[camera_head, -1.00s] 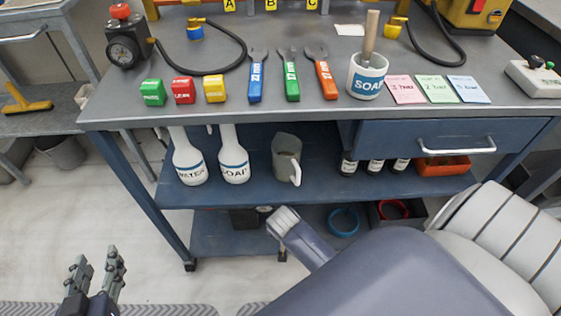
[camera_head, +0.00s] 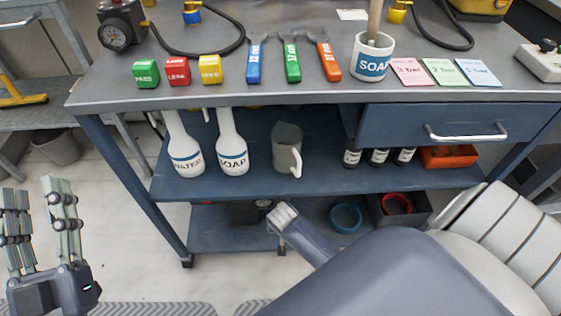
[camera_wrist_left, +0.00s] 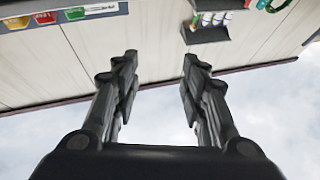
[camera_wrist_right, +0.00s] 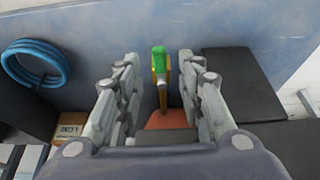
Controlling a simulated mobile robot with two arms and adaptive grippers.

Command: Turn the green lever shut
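A green-topped lever (camera_wrist_right: 159,62) with a yellow lower part shows in the right wrist view, upright in the picture. My right gripper (camera_wrist_right: 158,68) is open, with one finger on each side of the lever. Gaps show between lever and fingers, and I cannot tell whether the lever lies fully between them or beyond. The lever does not show in the head view, where my right arm crosses the lower right. My left gripper (camera_head: 34,190) is open and empty at the lower left, away from the bench. It also shows open in the left wrist view (camera_wrist_left: 158,60).
The bench (camera_head: 120,92) carries coloured blocks, several wrenches and a soap cup (camera_head: 372,62). Bottles and a jug (camera_head: 287,150) stand on its shelf. Near the lever are a blue hose coil (camera_wrist_right: 35,62), a dark box (camera_wrist_right: 243,82) and an orange-red surface (camera_wrist_right: 166,120).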

